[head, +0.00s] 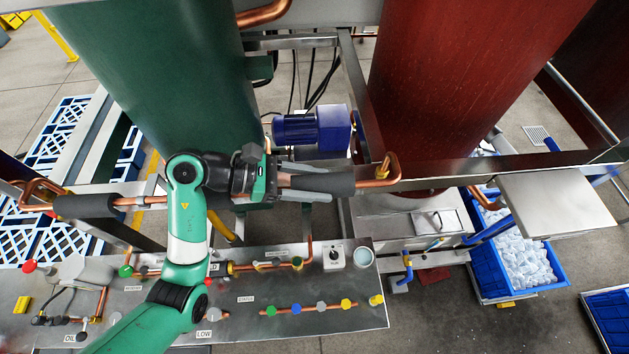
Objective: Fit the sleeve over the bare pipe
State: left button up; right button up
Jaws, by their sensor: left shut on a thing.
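A dark grey foam sleeve (345,185) is in line with the copper pipe (376,182) in the middle of the head view. Copper shows at both ends of the sleeve, and it looks to be around the pipe, though its slit side is hidden. My left gripper (326,184) is shut on this sleeve, one finger along its far side and one along its near side. Another dark sleeve (85,206) is on the pipe at the left. A bare copper stretch (135,201) shows just right of it. My right gripper is out of view.
A green tank (160,80) and a red tank (460,80) stand close behind the pipe. A metal panel (250,325) with coloured knobs lies below it. A blue motor (310,129) is behind, and a blue crate of ice (491,268) stands at the right.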

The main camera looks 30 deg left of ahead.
pick_arm(q)
jog(key=shift+a+f+g, duration=0.2)
jog(key=shift+f+g, duration=0.1)
jog(key=shift+f, duration=0.8)
jog(key=o, duration=1.4)
jog(key=shift+f, duration=0.1)
jog(key=shift+a, duration=0.1)
jog(key=shift+s+a+r+b, duration=0.15)
jog(key=shift+a+r+b, duration=0.1)
jog(key=shift+r+b, duration=0.1)
jog(key=v, duration=0.3)
jog(key=b+v, duration=0.1)
jog(key=v, duration=0.3)
jog(key=r+b+v, duration=0.1)
jog(key=v, duration=0.2)
jog(key=shift+s+r, duration=0.25)
jog(key=shift+s+a+r, duration=0.15)
jog(key=shift+r, duration=0.1)
